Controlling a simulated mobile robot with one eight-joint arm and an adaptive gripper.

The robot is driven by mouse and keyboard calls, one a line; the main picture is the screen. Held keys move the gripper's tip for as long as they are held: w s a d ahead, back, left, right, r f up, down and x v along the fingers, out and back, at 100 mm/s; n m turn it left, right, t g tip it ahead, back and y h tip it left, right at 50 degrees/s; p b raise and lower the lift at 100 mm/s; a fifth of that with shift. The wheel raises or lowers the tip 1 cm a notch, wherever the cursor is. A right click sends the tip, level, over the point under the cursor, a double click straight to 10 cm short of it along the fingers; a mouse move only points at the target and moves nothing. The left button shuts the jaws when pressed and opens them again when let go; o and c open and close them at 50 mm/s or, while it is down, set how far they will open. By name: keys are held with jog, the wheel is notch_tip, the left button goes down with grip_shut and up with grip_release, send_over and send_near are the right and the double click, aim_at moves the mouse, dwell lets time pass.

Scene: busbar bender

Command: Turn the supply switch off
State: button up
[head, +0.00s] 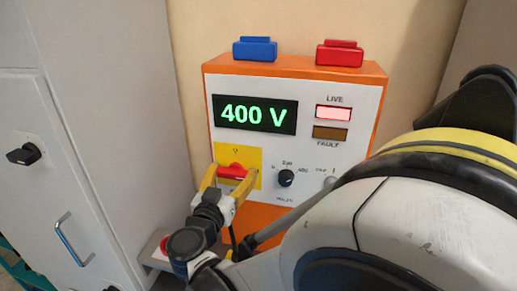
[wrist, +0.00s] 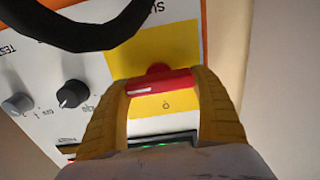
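The supply switch (head: 232,171) is a red handle on a yellow plate (head: 224,154), low on the left of the white panel. Its handle lies about level, across the plate. It also shows in the wrist view (wrist: 160,87), where the panel appears upside down. My gripper (head: 230,176) has its yellow fingers at the two ends of the handle. In the wrist view both fingers (wrist: 162,90) appear to touch the handle's ends, and these ends are partly hidden. The display (head: 255,114) reads 400 V in green. The LIVE lamp (head: 333,113) glows bright pinkish red.
A black selector knob (head: 286,178) and a grey test knob (head: 329,183) sit right of the switch. The FAULT lamp (head: 330,133) looks dim amber. Blue (head: 255,49) and red (head: 340,53) blocks top the orange box. A grey cabinet (head: 60,150) stands left. A dark curved band crosses the wrist view's top.

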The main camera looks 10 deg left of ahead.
dwell(0.3)
jog(key=n+b, duration=0.1)
jog(key=n, duration=0.3)
jog(key=shift+f, duration=0.1)
jog(key=n, duration=0.4)
jog(key=shift+a+n+b, duration=0.15)
jog(key=shift+n+b, duration=0.15)
jog(key=shift+b, duration=0.05)
jog(key=n, duration=0.4)
jog(key=shift+f+b, duration=0.15)
jog(key=shift+b, duration=0.15)
jog(key=n, duration=0.5)
jog(key=shift+f, duration=0.1)
jog(key=o, duration=1.2)
jog(key=shift+s+a, duration=0.1)
